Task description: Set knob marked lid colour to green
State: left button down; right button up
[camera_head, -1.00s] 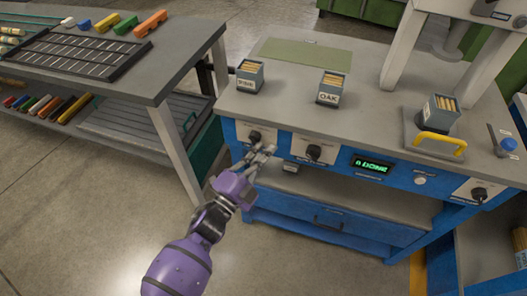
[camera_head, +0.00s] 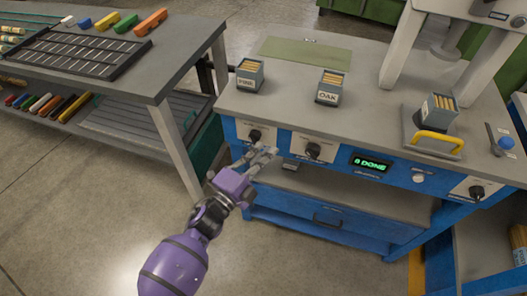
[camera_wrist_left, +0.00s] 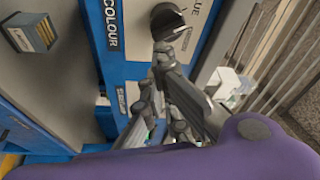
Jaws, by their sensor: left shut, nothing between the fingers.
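A black knob (camera_wrist_left: 167,22) sits on a pale panel in the left wrist view. The word COLOUR shows beside it, and part of a word ending in LUE shows on its other side. In the head view the leftmost knob (camera_head: 254,134) is on the blue bench front, its label too small to read. My left gripper (camera_head: 266,156) is just below and right of this knob. It is shut and empty; its fingers (camera_wrist_left: 160,85) overlap the knob's lower edge in the wrist view, and I cannot tell whether they touch it. My right gripper is not in view.
Two more knobs (camera_head: 313,150) (camera_head: 477,191) and a lit display (camera_head: 371,164) are on the bench front. Bins marked PINE (camera_head: 249,77) and OAK (camera_head: 329,88) stand on top. A yellow handle (camera_head: 438,142) is at the right. Open floor lies left of the bench.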

pick_arm(q)
jog(key=shift+a+f+m, duration=0.1)
jog(key=shift+f+m, duration=0.1)
jog(key=shift+m, duration=0.3)
jog(key=shift+f+m+g+p, duration=0.25)
jog(key=shift+m+g+p, duration=0.2)
jog(key=shift+m, duration=0.25)
jog(key=shift+w+a+f+m, duration=0.1)
jog(key=shift+m, duration=0.3)
jog(key=m, duration=0.2)
jog(key=a+f+m+g+y+p, duration=0.1)
jog(key=m, duration=0.1)
jog(key=f+m+y+p, duration=0.1)
jog(key=shift+w+a+m+g, duration=0.2)
jog(key=shift+m+g, duration=0.05)
jog(key=shift+m, duration=0.15)
jog(key=shift+w+a+f, duration=0.1)
jog(key=shift+a, duration=0.1)
dwell(0.5)
